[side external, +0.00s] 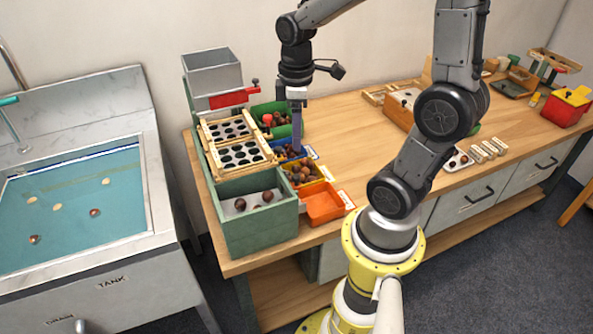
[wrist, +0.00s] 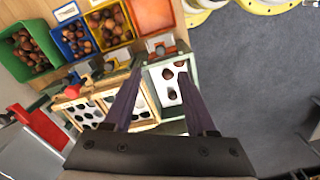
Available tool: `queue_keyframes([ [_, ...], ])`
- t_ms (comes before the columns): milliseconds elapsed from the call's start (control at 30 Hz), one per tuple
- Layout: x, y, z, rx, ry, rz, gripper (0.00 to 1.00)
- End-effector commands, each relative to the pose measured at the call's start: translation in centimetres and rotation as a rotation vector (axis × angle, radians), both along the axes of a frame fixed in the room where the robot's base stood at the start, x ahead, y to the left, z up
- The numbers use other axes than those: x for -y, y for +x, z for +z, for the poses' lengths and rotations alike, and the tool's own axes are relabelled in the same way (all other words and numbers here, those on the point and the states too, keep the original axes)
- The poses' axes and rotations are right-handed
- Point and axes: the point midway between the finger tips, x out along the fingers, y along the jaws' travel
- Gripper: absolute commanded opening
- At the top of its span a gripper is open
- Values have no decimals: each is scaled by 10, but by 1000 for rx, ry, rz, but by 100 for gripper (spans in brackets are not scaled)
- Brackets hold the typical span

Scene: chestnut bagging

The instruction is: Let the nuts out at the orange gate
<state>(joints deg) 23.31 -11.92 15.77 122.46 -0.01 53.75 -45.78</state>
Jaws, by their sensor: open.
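My gripper (side external: 297,146) points down over the blue bin beside the sorter, with its fingers apart and empty; they also show in the wrist view (wrist: 161,74). The gate is not clear in the side view. The green end box (side external: 257,229) has a white floor with several dark nuts (wrist: 168,74). The orange bin (side external: 324,204) beside it looks empty; it also shows in the wrist view (wrist: 152,16).
Green (side external: 283,129), blue (side external: 309,151) and yellow (side external: 323,171) bins hold nuts alongside the sorter's holed trays (side external: 249,165). A grey hopper (side external: 212,76) with a red gate (side external: 234,97) stands behind. A water tank (side external: 75,195) is left.

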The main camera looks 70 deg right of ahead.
Motion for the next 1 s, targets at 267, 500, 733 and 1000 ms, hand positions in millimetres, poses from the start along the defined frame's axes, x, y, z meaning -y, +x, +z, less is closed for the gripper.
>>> queue_keyframes([
  [267, -1, -1, -55, -7, 3, 1, 57],
  [500, -1, -2, -97, -5, 2, 1, 57],
  [733, -1, 0, -117, 0, 0, 1, 57],
  [1000, -1, 0, -120, 1, -1, 1, 57],
])
